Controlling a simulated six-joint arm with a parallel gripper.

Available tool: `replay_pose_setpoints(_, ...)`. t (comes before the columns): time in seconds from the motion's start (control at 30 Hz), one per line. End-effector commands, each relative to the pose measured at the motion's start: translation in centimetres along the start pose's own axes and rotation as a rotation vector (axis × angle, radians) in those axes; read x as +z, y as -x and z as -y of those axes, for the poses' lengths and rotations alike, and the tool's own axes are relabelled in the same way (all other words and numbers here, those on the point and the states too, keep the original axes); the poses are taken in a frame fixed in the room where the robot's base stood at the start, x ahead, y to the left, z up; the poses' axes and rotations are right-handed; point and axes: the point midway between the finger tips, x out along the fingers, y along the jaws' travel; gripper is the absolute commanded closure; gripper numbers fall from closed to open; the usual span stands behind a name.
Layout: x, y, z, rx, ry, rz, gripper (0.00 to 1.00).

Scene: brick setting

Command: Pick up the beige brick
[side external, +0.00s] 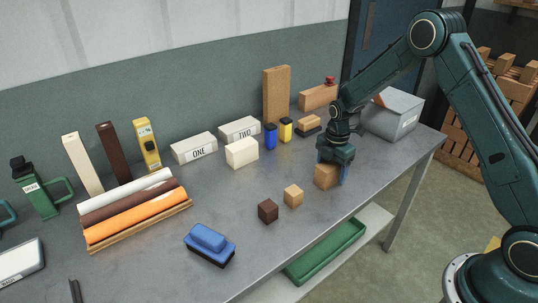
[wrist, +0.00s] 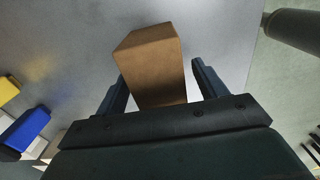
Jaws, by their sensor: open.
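A tan, beige-brown brick (side external: 326,176) stands on the grey table below my gripper (side external: 333,163), near the table's front edge. In the wrist view, the same brick (wrist: 152,60) is between the two fingers of my gripper (wrist: 159,75). The fingers are apart, one on each side of the brick, with a visible gap at the right finger. Whether the left finger touches it I cannot tell. A smaller light tan cube (side external: 293,196) and a cream block (side external: 242,152) also stand on the table, apart from my gripper.
A dark brown cube (side external: 268,211) and a blue brush-like object (side external: 209,243) lie to the left. Blue (side external: 270,136) and yellow (side external: 286,130) pieces stand behind. A grey box (side external: 392,116) is at the right. The table between the cubes and the blue object is clear.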

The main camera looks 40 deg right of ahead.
Motion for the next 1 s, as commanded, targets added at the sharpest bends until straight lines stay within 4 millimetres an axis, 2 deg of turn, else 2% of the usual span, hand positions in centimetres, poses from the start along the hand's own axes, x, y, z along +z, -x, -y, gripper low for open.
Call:
replay_pose_setpoints(0.07,0.0,0.0,0.0,0.000,0.000,0.000,0.33)
replay_pose_setpoints(0.3,0.0,0.0,0.0,0.000,0.000,0.000,0.80)
replay_pose_setpoints(0.33,0.0,0.0,0.0,0.000,0.000,0.000,0.85)
replay_pose_setpoints(0.73,0.0,0.5,-0.1,0.003,0.000,0.001,0.85)
replay_pose_setpoints(1.0,0.0,3.2,-0.1,0.006,0.000,0.001,0.85)
